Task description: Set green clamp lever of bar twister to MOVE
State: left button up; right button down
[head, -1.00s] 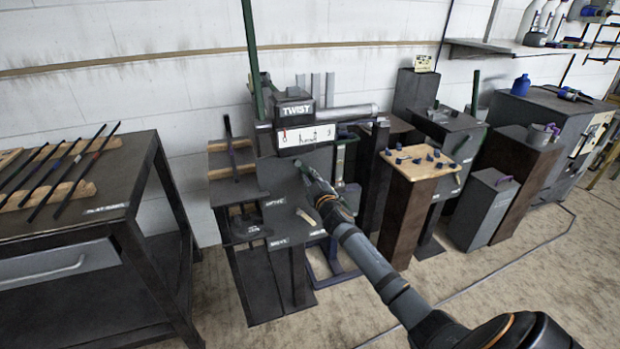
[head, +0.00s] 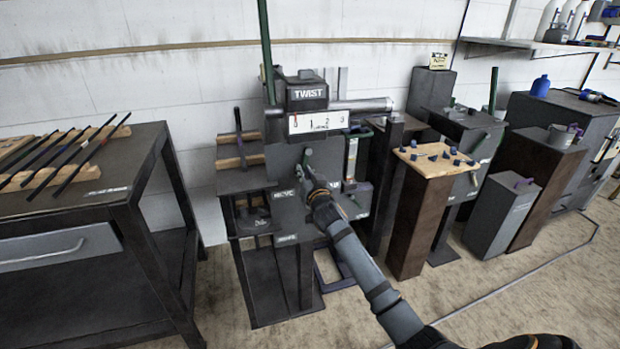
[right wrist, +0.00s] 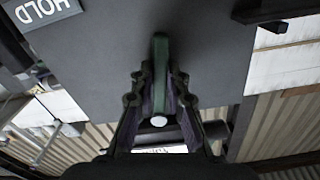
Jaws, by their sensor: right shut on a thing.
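The bar twister (head: 307,93) stands in the middle of the head view, with a TWIST sign and a numbered white scale. Its green clamp lever (head: 307,156) is on the dark front panel below the scale. My right gripper (head: 312,182) is at this lever, its arm coming in from the lower right. In the right wrist view the gripper (right wrist: 159,88) is shut on the green lever (right wrist: 160,58), one finger on each side. A HOLD label (right wrist: 46,10) shows at the upper left there. A MOVE-like label (head: 284,195) is small in the head view. My left gripper is out of view.
A bench (head: 125,165) with several dark bars on wooden racks stands at the left. A pedestal (head: 420,215) with small blue pieces stands right of the twister, and a grey box (head: 503,212) is farther right.

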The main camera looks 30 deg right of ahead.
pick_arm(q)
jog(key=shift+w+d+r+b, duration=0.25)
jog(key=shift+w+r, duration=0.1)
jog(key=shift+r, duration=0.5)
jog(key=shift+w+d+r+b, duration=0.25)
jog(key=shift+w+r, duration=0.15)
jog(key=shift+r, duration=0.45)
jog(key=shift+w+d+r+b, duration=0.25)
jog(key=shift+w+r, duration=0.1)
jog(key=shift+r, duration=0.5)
pick_arm(e)
jog(key=shift+w+a+r+m, duration=0.2)
jog(key=shift+a+m, duration=0.35)
jog(key=shift+m, duration=0.55)
jog(key=shift+w+a+r+m, duration=0.15)
jog(key=shift+a+m, duration=0.4)
jog(key=shift+m, duration=0.55)
jog(key=shift+s+r, duration=0.1)
jog(key=c, duration=1.3)
grip_release()
jog(key=v, duration=1.2)
